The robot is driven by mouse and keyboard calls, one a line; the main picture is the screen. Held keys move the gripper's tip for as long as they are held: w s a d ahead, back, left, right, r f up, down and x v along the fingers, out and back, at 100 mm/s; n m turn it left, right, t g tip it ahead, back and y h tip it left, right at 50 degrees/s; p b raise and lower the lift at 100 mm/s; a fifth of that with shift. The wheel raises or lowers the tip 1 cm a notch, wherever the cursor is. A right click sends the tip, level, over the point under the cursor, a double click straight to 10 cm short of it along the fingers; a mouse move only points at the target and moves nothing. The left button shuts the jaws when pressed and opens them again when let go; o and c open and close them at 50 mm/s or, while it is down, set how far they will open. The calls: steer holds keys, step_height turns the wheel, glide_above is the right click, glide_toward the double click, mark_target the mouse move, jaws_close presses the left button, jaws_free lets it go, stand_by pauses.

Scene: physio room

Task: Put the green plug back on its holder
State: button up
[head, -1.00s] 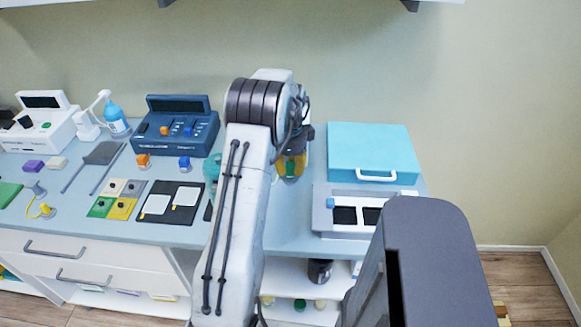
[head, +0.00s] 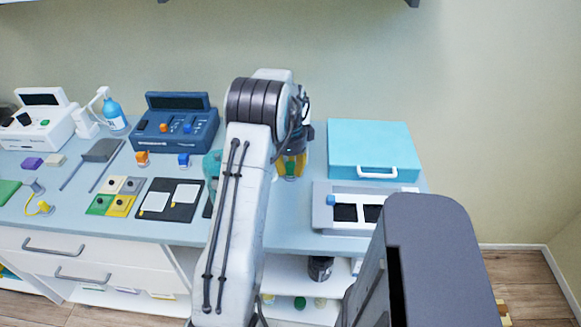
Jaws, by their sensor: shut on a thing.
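My gripper (head: 291,166) hangs over the worktop behind my arm's upper bend, right of the picture's middle. My arm hides much of it. Its yellowish fingers are close together around a small green piece, which appears to be the green plug (head: 290,168). I cannot tell whether the plug touches anything below it. No holder for the green plug can be made out clearly. An orange plug (head: 142,158) and a blue plug (head: 183,160) stand on the worktop to the left.
A dark blue console (head: 175,140) stands at the back left. A turquoise case (head: 372,135) lies behind a white unit with dark panels (head: 325,222) on the right. Coloured tiles (head: 100,205) and a black board (head: 153,212) lie at the front left. An open shelf is below.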

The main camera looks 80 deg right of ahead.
steer(key=o, duration=1.6)
steer(key=shift+r, duration=0.1)
steer(key=shift+d+r, duration=0.15)
steer(key=shift+r, duration=0.1)
steer(key=shift+c, duration=0.2)
steer(key=shift+r+p, duration=0.35)
steer(key=shift+p, duration=0.05)
steer(key=shift+r+p, duration=2.2)
steer(key=shift+r, duration=0.85)
steer(key=shift+f, duration=0.25)
steer(key=shift+s, duration=0.15)
